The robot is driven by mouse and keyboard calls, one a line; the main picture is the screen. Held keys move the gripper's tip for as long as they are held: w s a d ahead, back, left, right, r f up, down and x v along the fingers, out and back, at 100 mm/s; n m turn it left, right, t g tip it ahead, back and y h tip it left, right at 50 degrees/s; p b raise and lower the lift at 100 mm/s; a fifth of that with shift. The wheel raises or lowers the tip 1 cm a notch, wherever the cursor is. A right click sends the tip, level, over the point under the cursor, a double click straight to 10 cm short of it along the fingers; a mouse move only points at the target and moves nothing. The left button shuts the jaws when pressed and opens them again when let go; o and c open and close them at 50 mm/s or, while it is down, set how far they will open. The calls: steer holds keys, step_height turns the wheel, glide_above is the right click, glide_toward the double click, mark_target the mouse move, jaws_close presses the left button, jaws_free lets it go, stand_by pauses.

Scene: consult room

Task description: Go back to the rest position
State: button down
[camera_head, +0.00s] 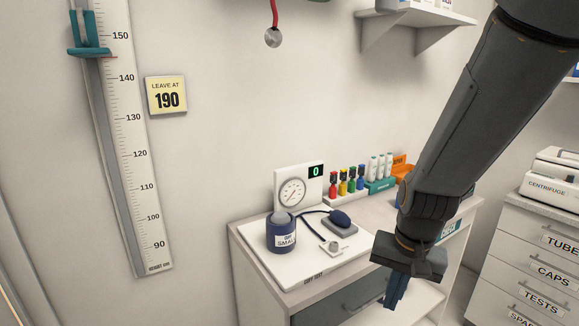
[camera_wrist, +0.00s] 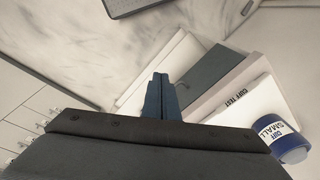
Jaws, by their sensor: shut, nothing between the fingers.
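My gripper (camera_head: 396,291) hangs from my dark arm at the right of the head view, fingers pointing down. Its blue fingers are closed together and empty, in front of the cabinet's open lower part. In the wrist view the shut fingers (camera_wrist: 160,96) point away from the camera, with the cabinet beyond them. The fingers appear clear of the cabinet, though the exact gap cannot be told.
The cabinet (camera_head: 258,240) bears a blue cuff (camera_head: 281,233), a gauge (camera_head: 292,192) and colored tubes (camera_head: 350,180). Labelled drawers (camera_head: 535,262) stand at right.

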steer(key=s+n, duration=0.1)
steer(key=s+a+n, duration=0.1)
steer(key=s+n, duration=0.1)
steer(key=s+a+n, duration=0.1)
steer(key=n, duration=0.1)
steer(key=shift+s+r, duration=0.15)
steer(key=shift+s, duration=0.15)
stand_by(0.4)
